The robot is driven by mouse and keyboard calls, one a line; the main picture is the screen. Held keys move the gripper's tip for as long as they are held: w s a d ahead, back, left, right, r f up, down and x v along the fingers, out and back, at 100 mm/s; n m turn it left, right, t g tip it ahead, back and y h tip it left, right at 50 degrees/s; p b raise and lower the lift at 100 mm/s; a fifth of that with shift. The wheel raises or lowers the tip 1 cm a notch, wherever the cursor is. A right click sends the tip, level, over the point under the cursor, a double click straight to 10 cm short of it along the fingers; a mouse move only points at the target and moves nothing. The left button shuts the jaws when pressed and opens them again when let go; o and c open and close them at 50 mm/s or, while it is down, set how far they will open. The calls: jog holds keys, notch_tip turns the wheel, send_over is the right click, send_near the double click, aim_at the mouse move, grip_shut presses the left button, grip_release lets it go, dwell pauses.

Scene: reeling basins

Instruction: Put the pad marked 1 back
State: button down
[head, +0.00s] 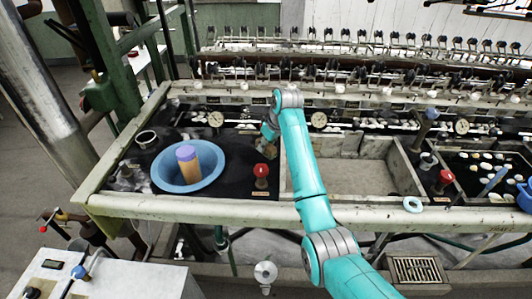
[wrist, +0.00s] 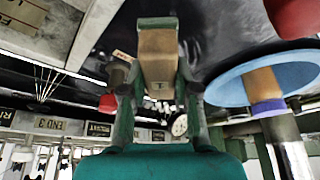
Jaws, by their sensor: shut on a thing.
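My gripper (wrist: 158,75) is shut on a tan block-shaped pad (wrist: 158,55), one finger on each side of it. A small dark mark on the pad's near face looks like a 1. In the head view my gripper (head: 267,140) is over the black top of the bench, right of the blue basin and behind a red knob. There the pad is mostly hidden by the gripper and too small to read. I cannot tell whether the pad touches the surface under it.
The blue basin (head: 214,178) holds an upright tan cylinder with a purple top (head: 187,152). The red knob (head: 261,171) stands close in front of my gripper. An empty stone trough (head: 355,176) lies to the right. Rows of reeling fittings (head: 345,75) run along the back.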

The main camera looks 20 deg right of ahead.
aim_at(267, 152)
jog(key=shift+f, duration=1.85)
jog(key=shift+f, duration=0.1)
jog(key=c, duration=0.8)
grip_release()
jog(key=shift+d, duration=0.1)
jog(key=shift+c, duration=0.2)
jog(key=v, duration=1.2)
jog(key=shift+s, duration=0.1)
